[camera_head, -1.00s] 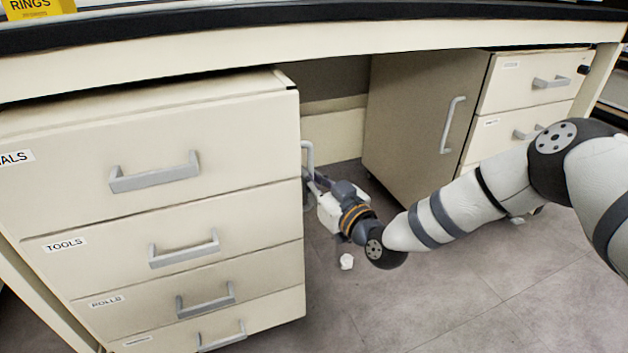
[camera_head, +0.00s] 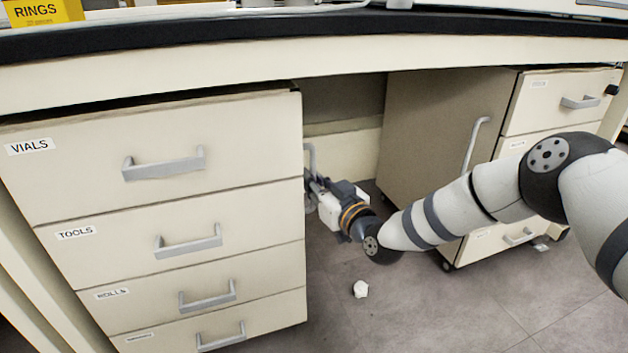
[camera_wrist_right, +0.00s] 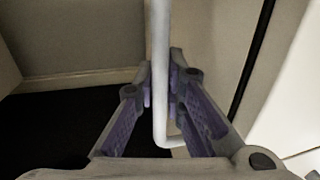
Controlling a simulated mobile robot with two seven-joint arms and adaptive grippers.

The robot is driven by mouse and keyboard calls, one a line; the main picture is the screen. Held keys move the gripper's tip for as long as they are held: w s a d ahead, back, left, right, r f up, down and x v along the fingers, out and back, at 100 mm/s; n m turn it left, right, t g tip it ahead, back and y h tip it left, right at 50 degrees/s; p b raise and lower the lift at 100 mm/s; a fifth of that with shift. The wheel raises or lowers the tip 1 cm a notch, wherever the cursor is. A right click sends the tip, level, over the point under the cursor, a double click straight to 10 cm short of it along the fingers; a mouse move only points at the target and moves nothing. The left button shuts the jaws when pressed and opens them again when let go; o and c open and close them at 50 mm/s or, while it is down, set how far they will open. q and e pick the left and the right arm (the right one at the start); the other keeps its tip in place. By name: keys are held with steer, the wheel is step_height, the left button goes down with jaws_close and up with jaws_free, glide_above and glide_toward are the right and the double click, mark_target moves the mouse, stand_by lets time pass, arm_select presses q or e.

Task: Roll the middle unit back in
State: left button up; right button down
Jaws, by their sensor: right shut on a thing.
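The drawer unit labelled VIALS and TOOLS (camera_head: 80,208) stands under the bench at the left, and I take it as the middle unit. A grey vertical handle (camera_head: 311,158) shows at its right side. My right gripper (camera_head: 318,188) is at that side, shut on the handle. In the right wrist view the handle (camera_wrist_right: 158,70) runs upright between the fingers of my right gripper (camera_wrist_right: 162,85) and bends right at its lower end. My left gripper is out of view.
Another wheeled drawer unit (camera_head: 430,130) with a side handle (camera_head: 474,145) stands at the right. Between the units is an open bay with a cream back panel (camera_head: 345,155). A small white object (camera_head: 360,289) lies on the floor. The black bench edge (camera_head: 300,48) runs above.

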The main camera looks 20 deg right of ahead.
steer(key=c, duration=2)
jaws_free()
steer(key=shift+w+r, duration=0.15)
steer(key=o, duration=0.3)
steer(key=shift+w, duration=0.1)
steer(key=shift+o, duration=0.2)
steer(key=v, duration=1.2)
